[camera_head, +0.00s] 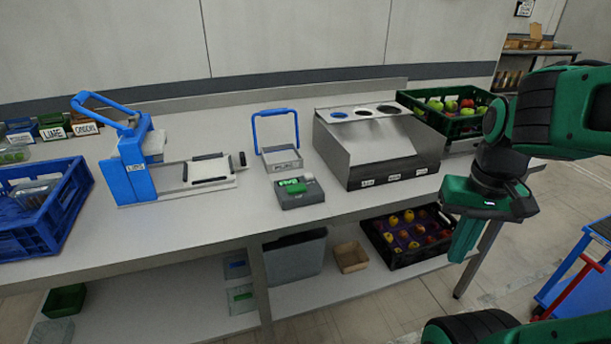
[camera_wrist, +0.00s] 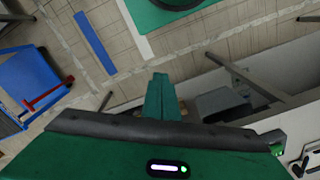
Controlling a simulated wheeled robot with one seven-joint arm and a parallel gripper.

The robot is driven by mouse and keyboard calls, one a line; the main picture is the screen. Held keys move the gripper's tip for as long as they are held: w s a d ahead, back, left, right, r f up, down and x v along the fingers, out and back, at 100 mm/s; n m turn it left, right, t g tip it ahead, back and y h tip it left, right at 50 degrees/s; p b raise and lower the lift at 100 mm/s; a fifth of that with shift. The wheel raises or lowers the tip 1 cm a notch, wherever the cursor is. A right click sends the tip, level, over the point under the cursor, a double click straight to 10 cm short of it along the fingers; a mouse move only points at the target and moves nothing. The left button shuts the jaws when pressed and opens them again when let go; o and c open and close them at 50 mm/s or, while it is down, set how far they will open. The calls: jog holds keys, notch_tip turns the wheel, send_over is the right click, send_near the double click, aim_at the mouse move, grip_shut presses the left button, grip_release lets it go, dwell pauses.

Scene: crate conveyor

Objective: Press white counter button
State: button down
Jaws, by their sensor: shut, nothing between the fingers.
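A small grey counter box (camera_head: 300,197) with a green display lies flat on the workbench, near its front edge. A small white button (camera_head: 307,177) seems to sit at its back right; it is tiny in the head view. My gripper (camera_head: 461,256) is shut and empty, pointing down in front of the bench's right end. It is well to the right of the counter and apart from it.
A metal bin box (camera_head: 378,146) with three round holes stands between counter and gripper. A blue-handled tray (camera_head: 282,157) is behind the counter, a blue press (camera_head: 137,170) to its left. A blue cart (camera_head: 580,268) stands at the right.

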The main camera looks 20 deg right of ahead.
jog(key=w+t, duration=0.1)
jog(key=w, duration=0.5)
notch_tip(320, 180, up, 8)
jog(key=r+n+t+y, duration=0.1)
jog(key=n+t+y, duration=0.3)
jog(key=t+y, duration=0.15)
send_over(312, 176)
jog(key=shift+f+t, duration=0.25)
jog(key=shift+t, duration=0.1)
jog(key=shift+f, duration=0.1)
jog(key=shift+f, duration=4.3)
jog(key=shift+f, duration=0.2)
jog(key=shift+f, duration=0.2)
